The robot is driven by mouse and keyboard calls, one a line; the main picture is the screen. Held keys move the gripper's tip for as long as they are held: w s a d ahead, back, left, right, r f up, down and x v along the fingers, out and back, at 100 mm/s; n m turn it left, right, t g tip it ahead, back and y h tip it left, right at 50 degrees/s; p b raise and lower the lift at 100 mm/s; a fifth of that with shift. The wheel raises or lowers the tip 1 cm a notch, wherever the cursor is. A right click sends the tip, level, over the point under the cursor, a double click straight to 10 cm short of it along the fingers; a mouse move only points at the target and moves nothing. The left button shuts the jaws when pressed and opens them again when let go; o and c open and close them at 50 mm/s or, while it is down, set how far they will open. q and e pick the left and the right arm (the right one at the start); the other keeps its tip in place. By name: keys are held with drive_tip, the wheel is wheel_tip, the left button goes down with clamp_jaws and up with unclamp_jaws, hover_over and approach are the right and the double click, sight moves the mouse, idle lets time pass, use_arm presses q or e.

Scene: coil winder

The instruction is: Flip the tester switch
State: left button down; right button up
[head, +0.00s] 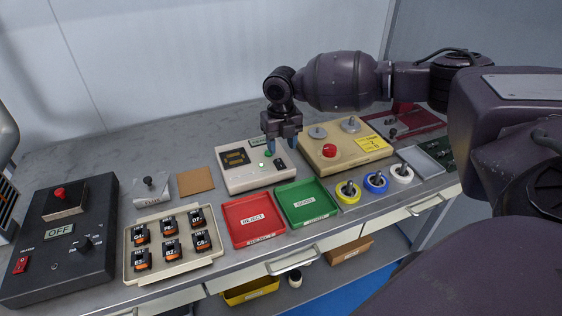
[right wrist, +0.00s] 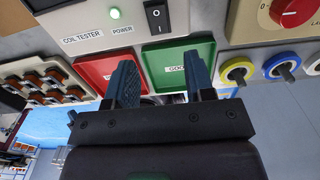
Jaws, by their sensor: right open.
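The coil tester (head: 239,180) is a pale box at the middle of the bench, with a dark display and a lit green lamp. In the head view the switch (head: 279,163) shows just below my right fingertips. My right gripper (head: 281,146) is open and empty above the tester's right side; its two fingers also show in the right wrist view (right wrist: 161,70). I cannot tell whether they touch anything. My left gripper is out of view.
A red reject tray (head: 233,232) and a green tray (head: 292,211) lie in front of the tester. A beige box with a red knob (head: 329,150) stands to its right. A dark box reading OFF (head: 85,262) and a tray of several small coils (head: 134,271) are left.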

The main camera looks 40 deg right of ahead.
sight(282, 166)
use_arm(q)
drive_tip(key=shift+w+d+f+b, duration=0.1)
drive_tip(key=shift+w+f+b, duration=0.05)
drive_tip(key=shift+b, duration=0.15)
use_arm(e)
drive_tip(key=shift+f, duration=3.2)
drive_tip(key=shift+c, duration=0.2)
clamp_jaws()
drive_tip(key=shift+w+f+g+b, duration=0.1)
drive_tip(key=shift+w+g+b, duration=0.05)
drive_tip(key=shift+g+b, duration=0.2)
drive_tip(key=shift+w+d+g+b, duration=0.1)
drive_tip(key=shift+g+b, duration=0.25)
drive_tip(key=shift+g, duration=0.3)
drive_tip(key=shift+r+g+y, duration=0.25)
drive_tip(key=shift+g+y, duration=0.05)
drive_tip(key=shift+g, duration=0.2)
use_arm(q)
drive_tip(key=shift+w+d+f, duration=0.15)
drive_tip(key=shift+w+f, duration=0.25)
